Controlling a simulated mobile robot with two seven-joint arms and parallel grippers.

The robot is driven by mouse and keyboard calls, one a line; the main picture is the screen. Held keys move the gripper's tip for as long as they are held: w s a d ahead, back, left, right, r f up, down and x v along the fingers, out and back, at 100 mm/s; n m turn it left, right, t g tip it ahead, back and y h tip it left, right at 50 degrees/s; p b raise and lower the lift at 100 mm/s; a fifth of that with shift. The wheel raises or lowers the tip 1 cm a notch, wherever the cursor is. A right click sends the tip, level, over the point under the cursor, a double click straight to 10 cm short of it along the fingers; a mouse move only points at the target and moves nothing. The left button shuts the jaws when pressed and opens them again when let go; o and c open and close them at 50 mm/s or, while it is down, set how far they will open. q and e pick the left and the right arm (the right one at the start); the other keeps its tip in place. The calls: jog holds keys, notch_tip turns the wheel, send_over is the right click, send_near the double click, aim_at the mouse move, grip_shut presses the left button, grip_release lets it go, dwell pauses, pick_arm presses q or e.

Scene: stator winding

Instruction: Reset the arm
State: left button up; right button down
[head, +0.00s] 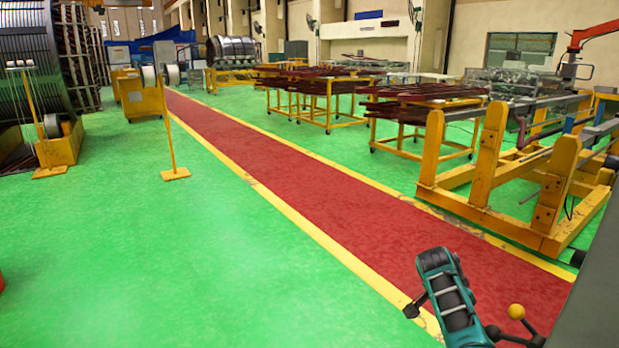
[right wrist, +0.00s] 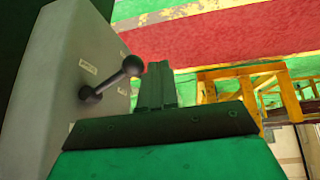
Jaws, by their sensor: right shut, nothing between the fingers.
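My right gripper (right wrist: 158,85) shows in the right wrist view, with its two dark fingers together and nothing between them. Beside it on the left is a grey box (right wrist: 75,60) with small labels and a black-knobbed lever (right wrist: 112,80). The fingers look apart from the lever, though the depth is hard to judge. In the head view, a teal and black body (head: 447,295) stands at the bottom right, with a black knob and a yellow ball (head: 516,311) beside it. I cannot tell whether it is part of my right arm. My left gripper is not in view.
A grey panel (head: 595,300) fills the lower right corner. A yellow frame (head: 490,165) and racks (head: 425,115) stand to the right of the red walkway (head: 330,200). A yellow post (head: 168,130) and a large coil (head: 30,70) are at left.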

jog(key=s+a+f+n+t+y, duration=0.1)
jog(key=s+a+f+n+t, duration=0.2)
jog(key=s+f+n, duration=0.25)
jog(key=s+a+f+n+t+y, duration=0.1)
jog(key=s+a+f+n+t, duration=0.2)
jog(key=s+f, duration=0.4)
jog(key=s+a+r+n+t+y, duration=0.2)
jog(key=s+a+r+n+y, duration=0.2)
jog(key=s+a, duration=0.8)
jog(key=s+n+y, duration=0.2)
jog(key=s+n, duration=0.1)
jog(key=s, duration=0.1)
jog(key=shift+a+r+t, duration=0.2)
jog(key=shift+a+t, duration=0.1)
jog(key=shift+s, duration=0.1)
